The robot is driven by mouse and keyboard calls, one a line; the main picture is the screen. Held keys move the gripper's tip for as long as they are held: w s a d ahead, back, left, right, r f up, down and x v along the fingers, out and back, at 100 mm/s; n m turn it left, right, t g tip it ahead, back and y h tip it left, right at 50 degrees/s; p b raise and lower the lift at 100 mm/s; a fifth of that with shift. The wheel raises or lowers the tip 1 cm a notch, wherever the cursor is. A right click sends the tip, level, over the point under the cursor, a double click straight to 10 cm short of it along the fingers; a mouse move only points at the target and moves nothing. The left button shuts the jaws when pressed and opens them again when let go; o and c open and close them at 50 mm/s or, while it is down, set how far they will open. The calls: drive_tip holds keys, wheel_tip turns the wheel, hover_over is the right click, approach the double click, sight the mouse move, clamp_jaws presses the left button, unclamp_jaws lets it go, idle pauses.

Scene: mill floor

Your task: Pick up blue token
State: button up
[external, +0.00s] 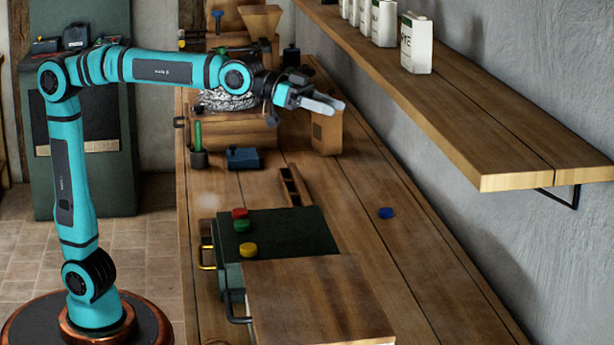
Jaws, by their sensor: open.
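The blue token (386,213) is a small round piece lying flat on the wooden bench, to the right of the dark green box and near the wall side. Nothing covers it. My gripper (325,106) is at the end of the outstretched teal arm, over the back part of the bench, pointing right. It is open, and I see nothing held in it. It is well apart from the blue token, higher and farther back.
Red (240,213), green (242,225) and yellow (248,249) tokens lie on the green box (300,235). A wooden board (320,300) is in front. A wall shelf (480,125) with containers (416,45) overhangs at right. A wooden block (327,133) stands below my gripper.

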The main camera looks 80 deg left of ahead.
drive_tip(key=w+d+f+m+g+h, duration=0.1)
drive_tip(key=w+d+f, duration=0.2)
drive_tip(key=d, duration=0.8)
drive_tip(key=w+d+f+m+g+h, duration=0.1)
drive_tip(key=w+d+f+g, duration=0.15)
drive_tip(key=d, duration=0.85)
wheel_tip(320, 180, down, 3)
drive_tip(key=w+d+y, duration=0.1)
drive_tip(key=d, duration=0.2)
drive_tip(key=n+g+y, duration=0.3)
drive_tip(key=g+y, duration=0.6)
drive_tip(key=g, duration=0.1)
hover_over(385, 210)
wheel_tip(385, 210, down, 14)
drive_tip(key=f, duration=0.5)
drive_tip(key=shift+s+a+f, duration=0.2)
drive_tip(key=shift+s, duration=0.1)
drive_tip(key=shift+w+d+f, duration=0.1)
drive_tip(key=shift+w+f, duration=0.05)
drive_tip(key=shift+f, duration=1.3)
drive_tip(key=shift+w+f, duration=0.1)
drive_tip(key=shift+f, duration=1.3)
drive_tip(key=c, duration=1.1)
